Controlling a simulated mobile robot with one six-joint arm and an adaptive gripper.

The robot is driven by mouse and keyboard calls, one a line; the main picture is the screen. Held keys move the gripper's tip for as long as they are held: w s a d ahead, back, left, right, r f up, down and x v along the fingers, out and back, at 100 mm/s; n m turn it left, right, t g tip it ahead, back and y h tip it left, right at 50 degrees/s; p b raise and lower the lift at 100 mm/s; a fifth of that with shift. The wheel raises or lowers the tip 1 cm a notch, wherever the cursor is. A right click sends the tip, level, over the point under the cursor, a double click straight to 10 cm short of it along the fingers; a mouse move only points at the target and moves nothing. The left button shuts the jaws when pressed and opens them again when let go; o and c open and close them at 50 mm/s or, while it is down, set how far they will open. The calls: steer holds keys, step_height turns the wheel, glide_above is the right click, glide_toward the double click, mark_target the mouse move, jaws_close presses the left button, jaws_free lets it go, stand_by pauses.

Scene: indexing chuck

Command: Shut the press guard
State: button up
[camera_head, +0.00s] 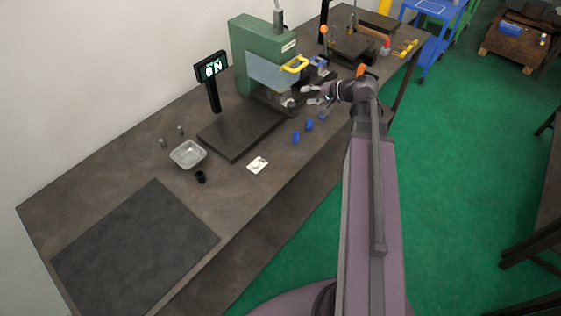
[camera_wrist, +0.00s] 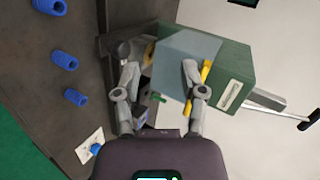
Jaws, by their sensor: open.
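The green press (camera_head: 262,42) stands at the back of the bench. Its guard is a blue-grey see-through panel (camera_head: 270,74) with a yellow handle (camera_head: 296,64). The guard sits at the upper part of the press, with the work area open below it. My gripper (camera_head: 311,95) is in front of the press, below and apart from the handle in the head view. In the wrist view my gripper (camera_wrist: 160,72) is open and empty. The guard panel (camera_wrist: 186,58) shows beyond its fingers, and the right finger partly hides the yellow handle (camera_wrist: 206,72).
An ON sign (camera_head: 211,68) stands left of the press. Small blue parts (camera_head: 296,137) lie near the bench's front edge. A dark plate (camera_head: 240,133), a metal tray (camera_head: 188,154) and a white card (camera_head: 257,165) are further left. A fixture (camera_head: 352,47) stands right of the press.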

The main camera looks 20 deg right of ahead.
steer(key=s+a+f+n+g+h+b, duration=0.1)
steer(key=s+a+f+n+g, duration=0.1)
steer(key=s+a+f, duration=0.1)
steer(key=s+a+f+n+g+h+b, duration=0.1)
steer(key=s+a+f+n+g+h, duration=0.1)
steer(key=s+a+f+g, duration=0.1)
steer(key=s+a+f+n+g+h, duration=0.2)
steer(key=s+a+f, duration=0.1)
steer(key=a+f, duration=0.2)
steer(key=shift+s+a+f+b, duration=0.25)
steer(key=shift+a+f+b, duration=0.15)
steer(key=shift+a, duration=0.15)
steer(key=shift+s+a+f+n+g+h+b, duration=0.15)
steer(key=shift+s+a+f+n+g+h, duration=0.15)
steer(key=shift+s+h, duration=0.25)
steer(key=shift+s+a+f+n+g+h+b, duration=0.2)
steer(key=shift+s+f+n+g+h, duration=0.1)
steer(key=shift+s+n+g+h, duration=0.2)
steer(key=shift+s+a+f+h, duration=0.1)
steer(key=shift+s+f+h, duration=0.1)
steer(key=shift+s+h, duration=0.4)
